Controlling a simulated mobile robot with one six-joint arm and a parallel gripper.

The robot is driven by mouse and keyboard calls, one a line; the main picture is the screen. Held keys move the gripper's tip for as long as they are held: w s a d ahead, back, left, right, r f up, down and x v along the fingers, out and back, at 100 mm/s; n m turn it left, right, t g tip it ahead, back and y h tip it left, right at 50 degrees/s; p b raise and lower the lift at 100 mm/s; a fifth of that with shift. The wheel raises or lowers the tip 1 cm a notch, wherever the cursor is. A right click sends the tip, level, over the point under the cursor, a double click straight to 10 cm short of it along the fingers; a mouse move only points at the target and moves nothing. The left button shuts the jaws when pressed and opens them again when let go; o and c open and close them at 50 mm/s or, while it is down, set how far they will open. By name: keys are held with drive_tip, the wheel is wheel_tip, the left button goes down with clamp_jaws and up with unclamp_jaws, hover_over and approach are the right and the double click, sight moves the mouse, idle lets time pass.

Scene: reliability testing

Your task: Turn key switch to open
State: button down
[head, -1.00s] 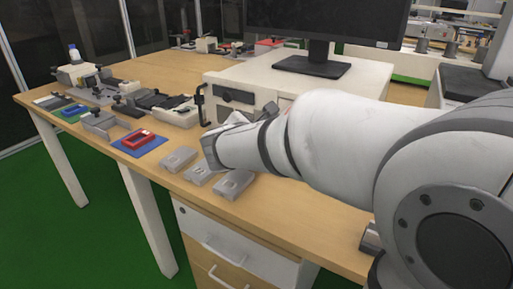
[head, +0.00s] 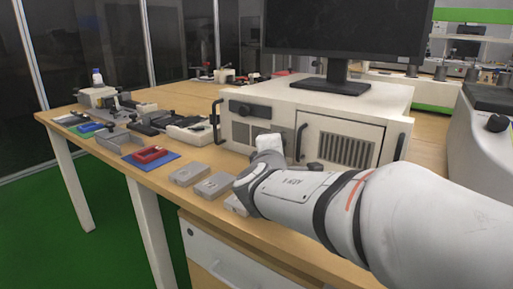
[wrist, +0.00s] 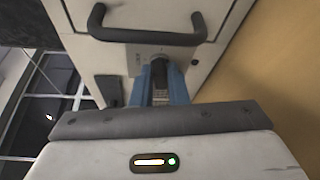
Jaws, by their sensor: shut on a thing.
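The key switch (wrist: 160,66) is a dark part on a small grey plate beside a black handle, in the middle of the wrist view. My gripper (wrist: 160,72) has its two blue fingers on either side of the key switch and is shut on it. The fingers hide part of it, so its turn position cannot be told. In the head view, the key switch is hidden behind my arm at the front of the white cabinet (head: 297,110).
A monitor (head: 340,35) stands on the cabinet. Several grey blocks (head: 188,174) lie in front of it on the wooden desk. A red frame (head: 151,155) lies on a blue plate to the left. A black handle (wrist: 148,34) crosses close beside my fingers.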

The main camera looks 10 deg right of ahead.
drive_tip(key=shift+m, duration=0.5)
drive_tip(key=c, duration=1.4)
unclamp_jaws()
drive_tip(key=shift+c, duration=0.2)
